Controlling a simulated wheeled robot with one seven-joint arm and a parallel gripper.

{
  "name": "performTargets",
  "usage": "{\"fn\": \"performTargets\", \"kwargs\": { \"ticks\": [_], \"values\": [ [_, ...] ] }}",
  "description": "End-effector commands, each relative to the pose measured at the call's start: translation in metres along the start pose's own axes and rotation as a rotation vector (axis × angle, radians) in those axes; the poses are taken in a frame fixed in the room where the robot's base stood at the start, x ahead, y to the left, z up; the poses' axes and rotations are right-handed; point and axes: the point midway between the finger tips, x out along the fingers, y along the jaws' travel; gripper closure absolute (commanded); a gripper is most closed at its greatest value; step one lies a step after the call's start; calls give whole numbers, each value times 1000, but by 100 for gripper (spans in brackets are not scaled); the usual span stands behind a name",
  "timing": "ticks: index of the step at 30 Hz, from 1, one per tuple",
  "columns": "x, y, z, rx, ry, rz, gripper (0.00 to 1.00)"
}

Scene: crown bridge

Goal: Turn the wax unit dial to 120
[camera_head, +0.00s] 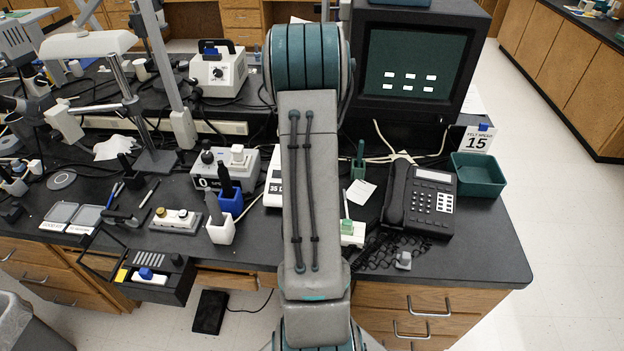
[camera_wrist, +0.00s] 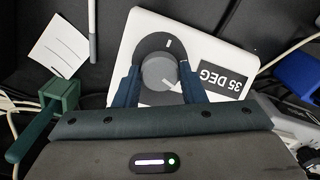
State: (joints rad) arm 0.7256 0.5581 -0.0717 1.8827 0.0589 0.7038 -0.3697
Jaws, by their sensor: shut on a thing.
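The wax unit (camera_wrist: 222,47) is a white box with a black panel reading "35 DEG" in the wrist view. Its dial (camera_wrist: 158,72) is a round grey knob on a dark disc, with a short white mark on the disc's far side. My gripper (camera_wrist: 160,82) is shut on the dial, one dark blue finger on each side of it. In the head view, a white edge of the wax unit (camera_head: 273,199) with part of the "35 D" text shows left of my arm. My arm hides the dial and my gripper there.
A black desk phone (camera_head: 420,198) and a green bin (camera_head: 479,174) stand to the right. A green object (camera_wrist: 58,105) and paper (camera_wrist: 60,52) lie beside the unit.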

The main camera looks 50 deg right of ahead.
Motion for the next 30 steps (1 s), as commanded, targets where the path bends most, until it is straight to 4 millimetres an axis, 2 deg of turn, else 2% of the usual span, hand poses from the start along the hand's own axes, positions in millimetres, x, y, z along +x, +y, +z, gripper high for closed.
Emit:
{"fn": "performTargets", "kwargs": {
  "ticks": [5, 6, 8, 9, 17, 20, 23, 30],
  "values": [
    [-2, 1, -2, -1, 7, 3, 86],
    [-2, 1, -2, -1, 7, 3, 60],
    [-2, 1, -2, -1, 6, 2, 44],
    [-2, 1, -2, -1, 6, 2, 41],
    [-2, 0, -1, -1, 3, 1, 41],
    [-8, 0, -1, -2, 5, 2, 41],
    [-21, 1, -2, -2, 6, 2, 41],
    [-76, 0, -2, -2, 9, 3, 41]
  ]
}}
